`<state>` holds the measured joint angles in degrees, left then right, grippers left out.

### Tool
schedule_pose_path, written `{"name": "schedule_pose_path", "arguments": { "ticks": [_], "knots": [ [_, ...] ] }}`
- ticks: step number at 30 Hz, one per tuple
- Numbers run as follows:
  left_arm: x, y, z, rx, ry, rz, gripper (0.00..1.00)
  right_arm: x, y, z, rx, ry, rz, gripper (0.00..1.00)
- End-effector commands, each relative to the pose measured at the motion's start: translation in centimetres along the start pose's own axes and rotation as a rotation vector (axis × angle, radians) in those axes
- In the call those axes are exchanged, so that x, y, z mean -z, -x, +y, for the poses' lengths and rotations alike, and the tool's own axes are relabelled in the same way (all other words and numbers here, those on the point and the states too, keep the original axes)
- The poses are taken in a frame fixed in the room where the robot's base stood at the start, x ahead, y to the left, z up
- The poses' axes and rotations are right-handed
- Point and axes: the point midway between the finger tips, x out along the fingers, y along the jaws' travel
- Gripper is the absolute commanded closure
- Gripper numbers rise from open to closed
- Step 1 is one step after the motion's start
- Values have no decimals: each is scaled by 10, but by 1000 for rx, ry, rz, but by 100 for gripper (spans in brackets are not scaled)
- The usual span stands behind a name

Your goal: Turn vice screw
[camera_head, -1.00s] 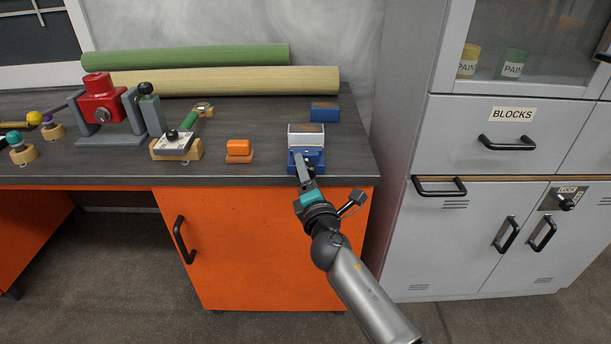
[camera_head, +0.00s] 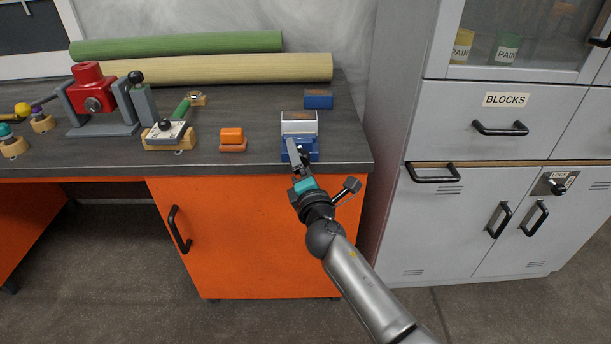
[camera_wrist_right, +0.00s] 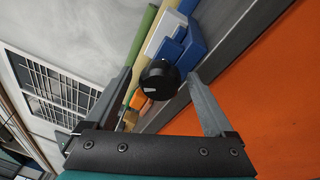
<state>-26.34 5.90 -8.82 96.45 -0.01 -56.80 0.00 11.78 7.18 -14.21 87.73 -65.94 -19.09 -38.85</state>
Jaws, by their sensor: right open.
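A blue block-like body (camera_head: 311,156) with a white block (camera_head: 299,122) behind it stands at the front right of the workbench; I take it for the vice. In the right wrist view the blue body (camera_wrist_right: 192,45) has a round black knob (camera_wrist_right: 159,79) in front of it, seemingly the screw. The knob is hidden behind my gripper in the head view. My right gripper (camera_head: 293,151) is at the bench's front edge. It is open, its fingers on either side of the knob in the wrist view; contact cannot be told. My left gripper is not in view.
An orange block (camera_head: 232,139) lies left of the blue body, and a small blue block (camera_head: 318,99) lies behind it. A red device on a grey stand (camera_head: 90,90) is further left. Grey cabinets (camera_head: 480,215) stand close on the right. An orange cabinet door (camera_head: 240,240) is below.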

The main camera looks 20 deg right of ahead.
Motion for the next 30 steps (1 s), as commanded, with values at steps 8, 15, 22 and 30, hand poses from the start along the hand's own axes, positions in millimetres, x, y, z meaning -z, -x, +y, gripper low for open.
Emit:
{"name": "schedule_pose_path", "arguments": {
  "ticks": [8,15,22,30],
  "knots": [
    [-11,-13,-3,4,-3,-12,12,0,36,0,3,0,1,12],
    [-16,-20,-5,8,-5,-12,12,0,77,-1,4,0,0,12],
    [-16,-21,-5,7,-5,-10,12,0,114,-2,3,-1,1,12],
    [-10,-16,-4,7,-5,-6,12,0,143,-1,1,-1,0,12]
  ]
}}
